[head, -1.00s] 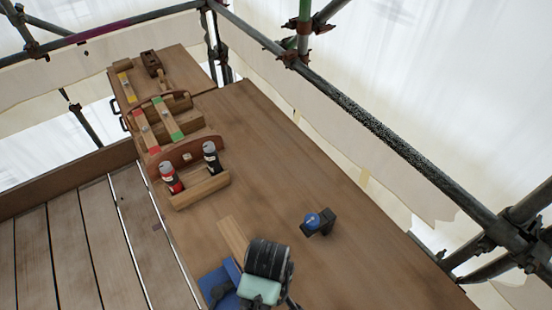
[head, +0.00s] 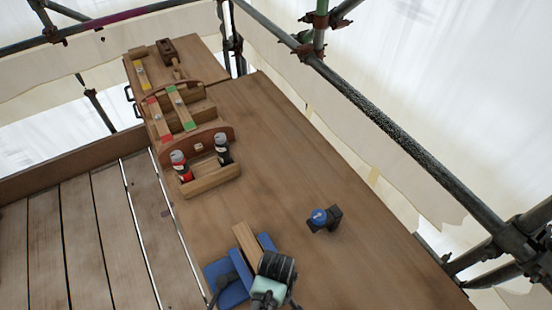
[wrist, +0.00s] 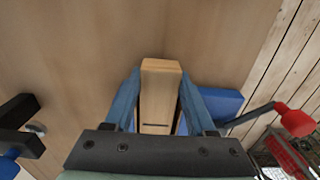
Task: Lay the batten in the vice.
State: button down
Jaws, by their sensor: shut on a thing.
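The batten, a pale wooden bar (wrist: 160,90), stands out between the two fingers of my gripper (wrist: 161,78) in the wrist view. My gripper is shut on it. In the head view the batten (head: 245,238) sticks out past my gripper (head: 262,258). The blue vice (head: 223,284) is under and around it, with blue showing on both sides. Whether the batten touches the vice's jaws is hidden.
A black block with a blue round top (head: 325,218) stands on the bench (head: 290,160) to the right. A wooden rack (head: 213,180) with a red and a black bottle is farther back. Scaffold tubes (head: 385,125) run along the right. The bench middle is clear.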

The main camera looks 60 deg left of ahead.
jog(key=shift+f, duration=0.1)
jog(key=shift+c, duration=1.1)
grip_release()
notch_tip(320, 180, up, 12)
jog(key=shift+w+r, duration=0.1)
jog(key=shift+r, duration=0.1)
